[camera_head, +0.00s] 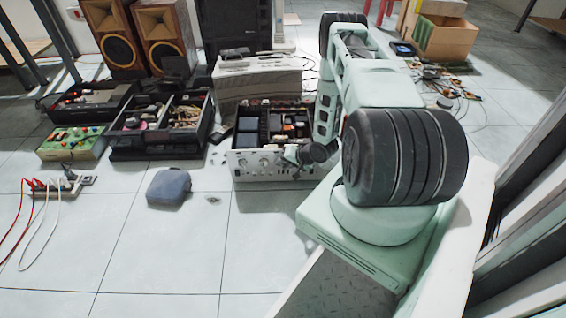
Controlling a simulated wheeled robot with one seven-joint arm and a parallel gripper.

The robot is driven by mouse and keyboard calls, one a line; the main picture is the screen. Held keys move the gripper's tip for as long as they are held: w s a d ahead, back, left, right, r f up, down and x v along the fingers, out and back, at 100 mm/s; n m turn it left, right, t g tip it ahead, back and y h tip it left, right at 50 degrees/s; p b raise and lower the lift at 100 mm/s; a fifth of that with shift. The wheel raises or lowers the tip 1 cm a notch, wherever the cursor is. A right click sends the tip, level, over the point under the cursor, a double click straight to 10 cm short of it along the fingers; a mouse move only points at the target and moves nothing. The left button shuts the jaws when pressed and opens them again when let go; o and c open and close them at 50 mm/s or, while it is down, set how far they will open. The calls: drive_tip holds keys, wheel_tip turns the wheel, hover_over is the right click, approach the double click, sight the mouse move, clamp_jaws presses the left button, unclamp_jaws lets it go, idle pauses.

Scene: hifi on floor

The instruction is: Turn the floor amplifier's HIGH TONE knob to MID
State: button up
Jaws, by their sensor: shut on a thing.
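The floor amplifier (262,174) stands on the tiles in the middle of the camera_head view. Its cover is off, and its silver front panel with several small knobs faces me. My gripper (293,156) is at the right part of this panel, shut on a knob there. My gripper and wrist hide the held knob and the panel around it. The labels are too small to read, so I cannot tell the HIGH TONE knob by its lettering or which way it points.
A grey-blue cushion-like object (169,187) lies on the floor left of the amplifier. Black trays of parts (172,153), a green box (72,143) and a power strip (64,186) are farther left. Wooden speakers stand behind. Loose wiring (450,82) lies right. The front-left floor is mostly clear.

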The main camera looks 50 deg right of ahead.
idle(0.3)
drive_tip(key=o, duration=1)
drive_tip(key=shift+c, duration=0.2)
drive_tip(key=p+v, duration=0.7)
drive_tip(key=v, duration=1)
drive_tip(key=shift+s+d+p, duration=0.2)
drive_tip(key=shift+s+p, duration=0.15)
drive_tip(key=shift+s, duration=0.05)
